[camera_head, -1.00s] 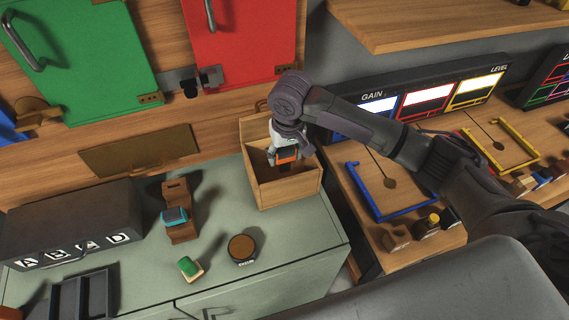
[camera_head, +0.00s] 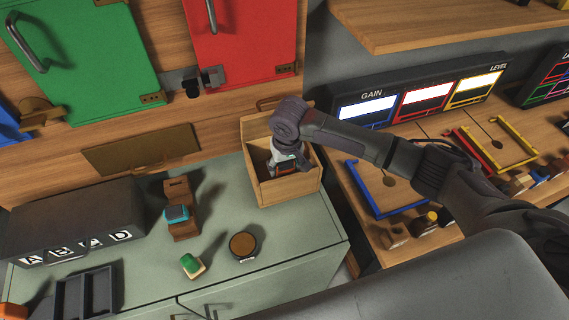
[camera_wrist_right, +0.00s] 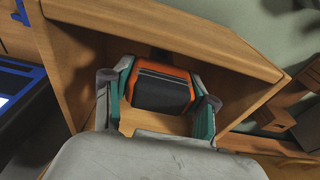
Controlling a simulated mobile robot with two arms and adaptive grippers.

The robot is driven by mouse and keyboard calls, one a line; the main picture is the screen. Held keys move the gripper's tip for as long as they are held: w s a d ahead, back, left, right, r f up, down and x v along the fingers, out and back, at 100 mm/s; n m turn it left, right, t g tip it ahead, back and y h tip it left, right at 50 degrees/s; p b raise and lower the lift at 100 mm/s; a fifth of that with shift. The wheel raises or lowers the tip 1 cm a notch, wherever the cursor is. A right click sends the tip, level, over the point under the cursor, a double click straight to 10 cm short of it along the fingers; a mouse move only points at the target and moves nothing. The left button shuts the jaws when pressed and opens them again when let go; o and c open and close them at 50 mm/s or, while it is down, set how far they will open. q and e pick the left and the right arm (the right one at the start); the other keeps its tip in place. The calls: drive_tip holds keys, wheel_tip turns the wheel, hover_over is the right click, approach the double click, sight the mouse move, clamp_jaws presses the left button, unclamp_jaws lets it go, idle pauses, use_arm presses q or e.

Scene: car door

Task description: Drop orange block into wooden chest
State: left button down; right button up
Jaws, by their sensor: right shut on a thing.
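The wooden chest (camera_head: 288,190) stands open on the right end of the green-grey cabinet top. My right gripper (camera_head: 286,168) reaches down inside its opening. The right wrist view shows the gripper (camera_wrist_right: 160,95) with its two teal-edged fingers on either side of the orange block (camera_wrist_right: 162,88), which has a dark grey band across its face. The gripper is shut on the block. The chest's walls (camera_wrist_right: 85,50) surround it in that view. In the head view the block is mostly covered by the gripper. My left gripper is not in view.
Left of the chest are a brown wooden stand (camera_head: 180,222) with a teal piece, a green block (camera_head: 190,263) and a round brown-topped item (camera_head: 243,245). A dark lettered box (camera_head: 75,225) sits farther left. A panel labelled GAIN (camera_head: 420,95) is at right.

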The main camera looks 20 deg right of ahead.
drive_tip(key=shift+f, duration=0.3)
drive_tip(key=o, duration=1.2)
drive_tip(key=shift+r, duration=0.1)
drive_tip(key=shift+r, duration=0.25)
drive_tip(key=r, duration=0.4)
drive_tip(key=s+r+b, duration=0.1)
drive_tip(key=r, duration=0.7)
drive_tip(key=shift+s+r, duration=0.25)
drive_tip(key=shift+s, duration=0.05)
